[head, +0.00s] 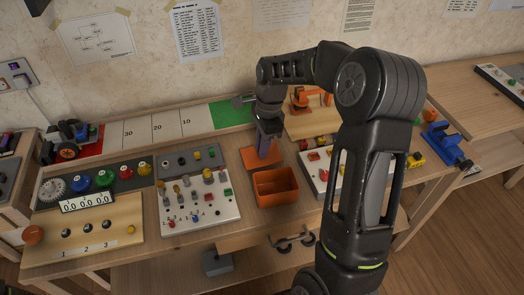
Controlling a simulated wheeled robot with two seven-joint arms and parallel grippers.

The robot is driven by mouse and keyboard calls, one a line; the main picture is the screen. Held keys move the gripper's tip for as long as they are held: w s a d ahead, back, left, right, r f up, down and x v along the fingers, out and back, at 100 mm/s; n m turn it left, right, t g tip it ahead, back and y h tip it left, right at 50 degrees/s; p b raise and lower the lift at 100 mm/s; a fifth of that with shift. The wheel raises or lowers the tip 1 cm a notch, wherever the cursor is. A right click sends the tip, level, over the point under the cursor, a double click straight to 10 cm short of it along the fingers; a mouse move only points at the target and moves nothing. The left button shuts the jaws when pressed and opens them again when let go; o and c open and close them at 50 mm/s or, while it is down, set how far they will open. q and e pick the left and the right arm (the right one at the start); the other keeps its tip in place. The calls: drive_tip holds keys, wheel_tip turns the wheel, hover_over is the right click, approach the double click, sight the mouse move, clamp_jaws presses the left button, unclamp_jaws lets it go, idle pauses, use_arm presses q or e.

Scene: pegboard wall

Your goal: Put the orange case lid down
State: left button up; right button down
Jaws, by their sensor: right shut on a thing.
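My right gripper (266,147) points down over the workbench, shut on the orange case lid (252,157). The lid is a flat orange plate, just behind the open orange case (277,201). The gripper covers part of the lid. I cannot tell whether the lid touches the bench or hangs slightly above it. The case is an open-topped box and its inside looks empty. My left gripper is out of view.
A white pegboard (203,222) with several small parts stands left of the case. Another white board (317,184) with parts is to the right, partly behind my right arm. A wooden panel marked 1, 2, 3 (100,222) lies at the left. A blue vise (443,146) is far right.

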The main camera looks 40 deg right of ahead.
drive_tip(key=shift+f, duration=1.2)
drive_tip(key=shift+f, duration=0.1)
drive_tip(key=c, duration=1.4)
unclamp_jaws()
drive_tip(key=shift+o, duration=0.2)
wheel_tip(320, 180, up, 12)
drive_tip(key=d, duration=0.1)
drive_tip(key=shift+s+d, duration=0.15)
drive_tip(key=shift+d, duration=0.05)
